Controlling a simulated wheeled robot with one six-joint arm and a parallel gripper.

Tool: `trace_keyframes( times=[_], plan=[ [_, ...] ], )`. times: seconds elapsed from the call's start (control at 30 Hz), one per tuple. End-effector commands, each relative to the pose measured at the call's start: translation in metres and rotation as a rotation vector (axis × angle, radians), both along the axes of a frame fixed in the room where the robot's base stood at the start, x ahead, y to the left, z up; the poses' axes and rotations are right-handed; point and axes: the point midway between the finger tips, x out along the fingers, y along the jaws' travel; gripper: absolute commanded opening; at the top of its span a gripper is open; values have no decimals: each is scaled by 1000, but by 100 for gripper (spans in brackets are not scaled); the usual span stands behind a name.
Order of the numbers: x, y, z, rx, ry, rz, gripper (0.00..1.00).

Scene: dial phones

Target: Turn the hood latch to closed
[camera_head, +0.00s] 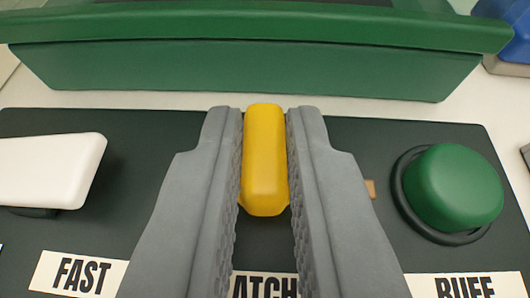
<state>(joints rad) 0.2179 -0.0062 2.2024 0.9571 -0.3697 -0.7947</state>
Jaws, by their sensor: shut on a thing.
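The hood latch is a yellow bar-shaped knob (265,160) at the middle of a dark panel. It points straight away from me, and a label partly reading "ATCH" (265,286) lies below it, its ends hidden by my fingers. My gripper (265,150) is shut on the yellow knob, with one grey ridged finger on each side of it. The knob's base is mostly hidden. A small tan mark (370,189) shows on the panel just right of my right finger.
A white lever or knob (55,170) stands at left above the "FAST" label (80,274). A round green knob (452,187) stands at right above the "BUFF" label (464,286). A green box-like part (250,68) spans the back. A blue object (507,30) is at the top right.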

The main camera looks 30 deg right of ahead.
Motion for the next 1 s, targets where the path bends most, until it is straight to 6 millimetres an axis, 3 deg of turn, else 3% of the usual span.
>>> trace_keyframes(
  times=[0.63, 0.67, 0.73, 1.0],
  plan=[
    [0, 1, 1, 1, 5, -66, 0],
    [0, 1, 1, 1, 5, -66, 20],
    [0, 1, 1, 1, 5, -66, 33],
    [0, 1, 0, 1, 6, -66, 35]
  ],
)
